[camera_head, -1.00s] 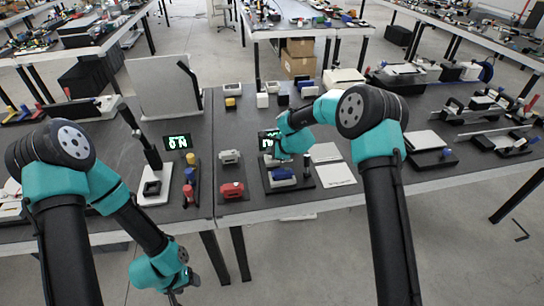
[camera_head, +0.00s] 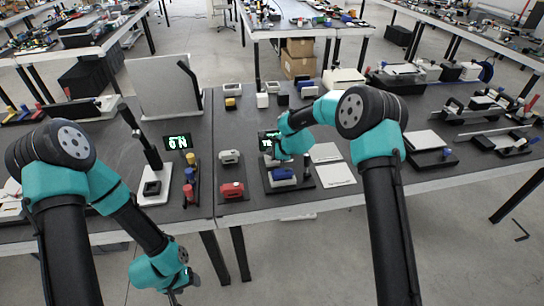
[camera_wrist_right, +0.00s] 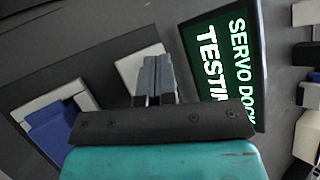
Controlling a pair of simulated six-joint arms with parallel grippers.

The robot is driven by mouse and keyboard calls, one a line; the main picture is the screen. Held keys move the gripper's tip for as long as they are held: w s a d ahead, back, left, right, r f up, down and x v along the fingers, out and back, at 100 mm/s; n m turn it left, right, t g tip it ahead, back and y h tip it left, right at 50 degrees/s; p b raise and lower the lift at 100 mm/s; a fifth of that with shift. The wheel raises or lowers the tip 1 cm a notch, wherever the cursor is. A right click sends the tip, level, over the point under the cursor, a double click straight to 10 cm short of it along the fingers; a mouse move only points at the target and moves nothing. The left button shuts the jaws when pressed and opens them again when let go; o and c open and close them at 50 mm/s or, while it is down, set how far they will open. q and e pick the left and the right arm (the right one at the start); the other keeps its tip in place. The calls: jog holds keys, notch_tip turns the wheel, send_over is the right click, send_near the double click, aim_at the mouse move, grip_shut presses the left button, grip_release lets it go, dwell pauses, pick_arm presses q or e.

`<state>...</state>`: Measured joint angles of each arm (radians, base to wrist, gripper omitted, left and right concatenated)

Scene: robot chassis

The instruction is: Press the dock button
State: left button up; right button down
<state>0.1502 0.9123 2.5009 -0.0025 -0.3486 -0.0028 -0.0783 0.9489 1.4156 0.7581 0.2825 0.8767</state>
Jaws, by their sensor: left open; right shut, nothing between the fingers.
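The dock is a black base (camera_head: 305,182) on the table in the head view, with a blue part (camera_head: 283,174) in a light grey cradle; the blue part (camera_wrist_right: 48,132) also shows in the right wrist view. Its screen (camera_wrist_right: 228,60) reads "SERVO DOCK" and "TESTI…", partly covered. My right gripper (camera_wrist_right: 155,66) is shut and empty, its fingertips over a light grey block (camera_wrist_right: 131,66) beside the screen. The button itself is hidden behind the fingers; I cannot tell whether they touch it. My left gripper (camera_head: 174,297) is open, low in front of the table edge, away from the dock.
Left of the dock lie a red part (camera_head: 232,190) and a grey part (camera_head: 229,157). A second screen (camera_head: 177,142) and a white stand (camera_head: 154,193) are further left. A white sheet (camera_head: 335,175) lies to the right. Small blocks stand behind the dock.

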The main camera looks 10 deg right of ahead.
jog(key=shift+r, duration=0.8)
jog(key=shift+r, duration=0.1)
jog(key=shift+r, duration=2.45)
